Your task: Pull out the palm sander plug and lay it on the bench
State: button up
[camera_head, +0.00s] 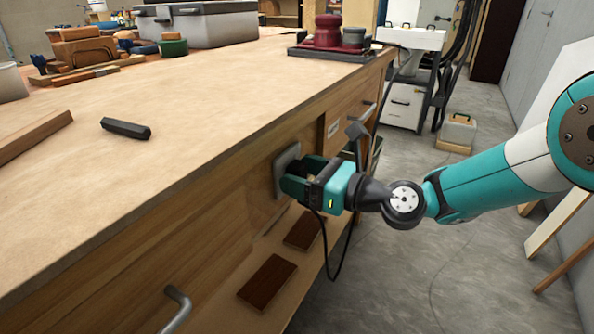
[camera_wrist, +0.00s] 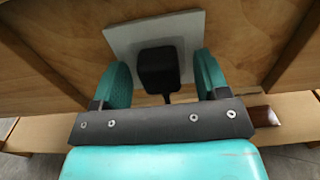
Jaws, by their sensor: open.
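The black plug (camera_wrist: 158,70) sits against a light grey socket plate (camera_wrist: 125,38) on the front of the wooden bench (camera_head: 190,190). A cord leaves the plug's lower side. My gripper (camera_wrist: 160,78) is open, with one teal finger on each side of the plug and a visible gap at both sides. In the head view my gripper (camera_head: 300,182) is up against the socket plate (camera_head: 285,165) and hides most of the plug. A dark red sander-like tool (camera_head: 327,32) stands on a dark tray at the bench's far end.
A black bar (camera_head: 126,128) lies on the bench top, with much bare surface around it. Wooden tools and a grey case (camera_head: 195,24) stand at the back. A drawer handle (camera_head: 177,308) juts from the bench front. A black cord (camera_head: 337,255) hangs below my gripper.

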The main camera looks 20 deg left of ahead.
aim_at(304, 176)
grip_shut()
jog(key=shift+s+d, duration=0.15)
jog(key=shift+d, duration=1.35)
jog(key=shift+s+d, duration=0.1)
jog(key=shift+d, duration=1.4)
